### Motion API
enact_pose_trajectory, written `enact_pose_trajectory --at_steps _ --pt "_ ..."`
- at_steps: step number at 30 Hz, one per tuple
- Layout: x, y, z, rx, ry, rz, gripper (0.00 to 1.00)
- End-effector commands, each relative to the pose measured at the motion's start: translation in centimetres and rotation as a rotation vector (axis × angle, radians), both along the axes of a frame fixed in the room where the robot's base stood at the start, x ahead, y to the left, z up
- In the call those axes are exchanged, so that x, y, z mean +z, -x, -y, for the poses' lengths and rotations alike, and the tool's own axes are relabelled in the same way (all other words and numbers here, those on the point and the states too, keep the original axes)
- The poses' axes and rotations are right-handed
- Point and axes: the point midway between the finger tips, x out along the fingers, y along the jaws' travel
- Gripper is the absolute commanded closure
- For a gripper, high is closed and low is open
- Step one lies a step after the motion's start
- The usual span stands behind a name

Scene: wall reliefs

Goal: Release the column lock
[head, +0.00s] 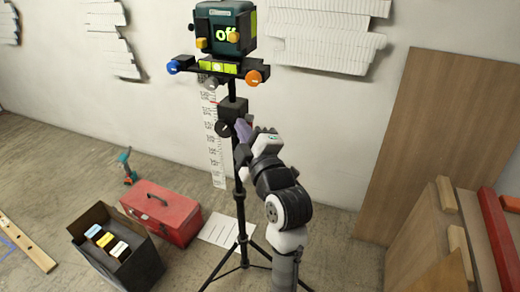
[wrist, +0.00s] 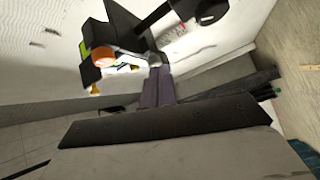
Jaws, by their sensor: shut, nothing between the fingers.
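A black tripod stands by the wall with a vertical column (head: 232,90). A black block (head: 232,107) sits around the column, and a round dark knob (head: 223,128) shows at its lower left. Which part is the lock is not labelled. My gripper (head: 241,127) is shut and empty, just right of and slightly below the block; touching or apart cannot be told. In the wrist view the closed fingers (wrist: 156,78) point toward dark tripod parts, and a round black knob (wrist: 211,11) shows at the top right.
A red toolbox (head: 165,212) and an open black box (head: 115,250) are on the floor left. Wooden boards (head: 425,130) lean at right. Tripod legs spread below.

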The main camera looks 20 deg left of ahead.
Motion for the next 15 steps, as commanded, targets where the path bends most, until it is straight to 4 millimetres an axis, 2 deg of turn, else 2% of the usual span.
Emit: enact_pose_trajectory --at_steps 1,3,6,10,15 --pt "-3.0 -0.8 1.8 -0.020 0.093 -0.018 1.00" --pt "-5.8 -1.3 3.6 -0.024 0.210 -0.031 1.00" --pt "-8.4 -1.4 5.3 -0.014 0.322 -0.041 1.00" --pt "-9.7 -1.3 6.3 -0.003 0.384 -0.042 1.00" --pt "-9.8 -1.3 6.3 -0.001 0.392 -0.041 1.00"
